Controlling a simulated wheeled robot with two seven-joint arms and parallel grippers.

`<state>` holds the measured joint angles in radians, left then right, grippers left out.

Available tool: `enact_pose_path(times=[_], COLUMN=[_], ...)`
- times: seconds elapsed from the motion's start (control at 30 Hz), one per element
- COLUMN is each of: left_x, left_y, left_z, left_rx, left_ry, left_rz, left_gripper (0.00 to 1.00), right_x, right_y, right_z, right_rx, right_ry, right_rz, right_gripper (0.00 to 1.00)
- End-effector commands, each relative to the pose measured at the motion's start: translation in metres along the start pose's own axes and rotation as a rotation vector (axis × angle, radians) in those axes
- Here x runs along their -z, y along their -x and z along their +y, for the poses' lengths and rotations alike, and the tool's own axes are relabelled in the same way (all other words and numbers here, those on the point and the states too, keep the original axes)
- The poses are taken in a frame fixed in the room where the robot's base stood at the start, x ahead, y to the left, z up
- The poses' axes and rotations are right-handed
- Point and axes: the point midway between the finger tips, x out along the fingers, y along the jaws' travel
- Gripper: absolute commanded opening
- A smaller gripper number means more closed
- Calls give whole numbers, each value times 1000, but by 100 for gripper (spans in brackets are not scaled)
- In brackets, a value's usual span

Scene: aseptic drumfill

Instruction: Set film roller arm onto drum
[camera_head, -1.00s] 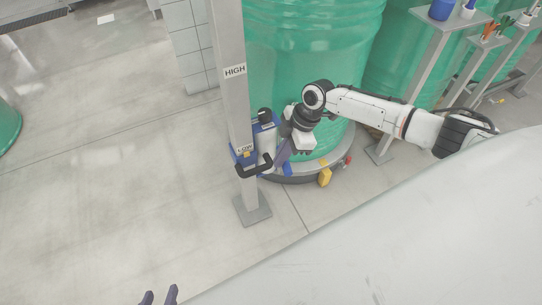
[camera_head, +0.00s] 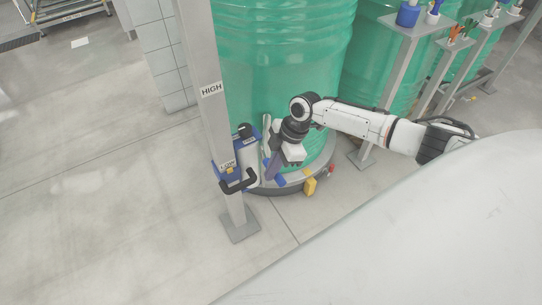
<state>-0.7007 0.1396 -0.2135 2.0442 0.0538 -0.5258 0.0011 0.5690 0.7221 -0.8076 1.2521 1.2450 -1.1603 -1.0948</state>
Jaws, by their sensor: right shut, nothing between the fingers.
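The green drum (camera_head: 285,60) stands upright on a round grey base (camera_head: 290,186) near the middle of the view. The film roller arm, a blue carriage with a white roller and a black handle (camera_head: 238,180), sits low on the grey post (camera_head: 203,60), by the LOW label and beside the drum. My right gripper (camera_head: 272,170) is shut and empty, pointing down just right of the roller, between it and the drum's lower side. Whether it touches the roller I cannot tell. My left gripper is out of view.
A HIGH label (camera_head: 211,89) is on the post above the carriage. A yellow block (camera_head: 310,186) sits at the base's front edge. Stands with blue cups (camera_head: 408,15) and tools are at the upper right, before more green drums. The floor at left (camera_head: 90,200) is clear.

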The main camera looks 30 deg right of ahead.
Motion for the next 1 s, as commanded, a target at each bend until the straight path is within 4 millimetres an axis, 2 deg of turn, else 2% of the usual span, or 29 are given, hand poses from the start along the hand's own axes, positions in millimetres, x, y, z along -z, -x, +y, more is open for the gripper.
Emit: enact_pose_path(times=[0.03, 0.17, 0.37, 0.7, 0.83, 1.0], left_x=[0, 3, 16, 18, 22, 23], left_y=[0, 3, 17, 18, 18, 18], left_z=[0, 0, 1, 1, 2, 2], left_rx=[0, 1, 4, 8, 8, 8], left_ry=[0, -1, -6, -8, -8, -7], left_rz=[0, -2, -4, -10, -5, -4], left_gripper=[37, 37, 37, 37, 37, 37], right_x=[-7, -2, 32, 33, 34, 34], right_y=[2, 3, 1, 71, 87, 96], right_z=[1, 0, -10, -4, -3, -3], right_rx=[-2, -2, -1, -7, -7, -4], right_ry=[-5, -6, -10, -11, -11, -12], right_rz=[-14, -14, -3, -3, -2, -1], right_gripper=[0, 0, 0, 0, 0, 0])
